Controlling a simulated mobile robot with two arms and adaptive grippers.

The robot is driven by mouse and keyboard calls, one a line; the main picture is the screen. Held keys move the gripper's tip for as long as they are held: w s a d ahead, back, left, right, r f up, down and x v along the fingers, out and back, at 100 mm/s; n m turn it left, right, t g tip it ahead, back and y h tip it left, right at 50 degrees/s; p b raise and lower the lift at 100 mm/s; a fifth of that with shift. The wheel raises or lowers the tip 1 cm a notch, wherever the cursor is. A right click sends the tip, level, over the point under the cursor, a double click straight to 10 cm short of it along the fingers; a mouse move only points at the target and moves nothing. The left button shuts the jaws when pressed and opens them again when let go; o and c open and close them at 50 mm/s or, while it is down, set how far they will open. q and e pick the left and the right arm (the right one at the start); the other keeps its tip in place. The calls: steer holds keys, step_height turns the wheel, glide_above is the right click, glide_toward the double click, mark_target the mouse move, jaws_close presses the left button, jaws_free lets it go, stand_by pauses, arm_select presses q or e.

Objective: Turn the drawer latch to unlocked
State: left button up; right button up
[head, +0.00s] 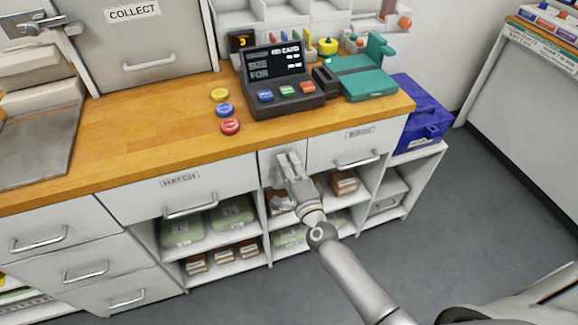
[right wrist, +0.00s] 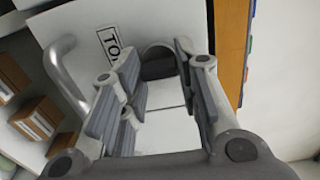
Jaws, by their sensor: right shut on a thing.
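My right gripper (head: 288,158) is at the narrow white front panel between two drawers under the worktop. In the right wrist view its padded fingers (right wrist: 157,75) stand on either side of a dark grey rounded piece (right wrist: 158,62) on the white front, which I take to be the drawer latch, and they are shut on it. The gripper covers the latch in the head view, and which way it is turned cannot be told. The left drawer (head: 125,195) and the right drawer (head: 325,150) look closed. My left gripper is not in view.
A wooden worktop (head: 150,135) runs above, with a dark display unit (head: 285,95), several coloured buttons and a teal device (head: 362,80). Drawer handles (head: 190,206) jut out. Open shelves below hold packs and boxes. A blue crate (head: 420,115) stands right. Grey floor is clear in front.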

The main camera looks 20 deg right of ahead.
steer(key=o, duration=1)
steer(key=s, duration=1.2)
steer(key=shift+d, duration=0.2)
steer(key=s+f+n+g, duration=0.3)
steer(key=s+f+n, duration=0.1)
steer(key=f, duration=0.6)
steer(key=s+f+n+g+y, duration=0.1)
steer(key=s+f+n+g, duration=0.3)
steer(key=f, duration=0.7)
steer(key=s+f+n+g, duration=0.2)
steer(key=s+f+n, duration=0.25)
steer(key=f, duration=0.55)
steer(key=s+d+f+n+g, duration=0.2)
steer(key=s+f, duration=0.3)
steer(key=s, duration=0.4)
steer(key=s+d+f+n+g+h, duration=0.1)
steer(key=s+f+n+g, duration=0.2)
steer(key=s, duration=0.6)
steer(key=s+d+f+n+g, duration=0.2)
steer(key=s+f+n+g, duration=0.1)
steer(key=s+f, duration=0.4)
steer(key=shift+s+d+f+h, duration=0.1)
steer(key=shift+s+d+h, duration=0.05)
steer(key=shift+s, duration=0.3)
steer(key=shift+s+d+f+h, duration=0.1)
steer(key=shift+s+d+h, duration=0.05)
steer(key=shift+s, duration=0.3)
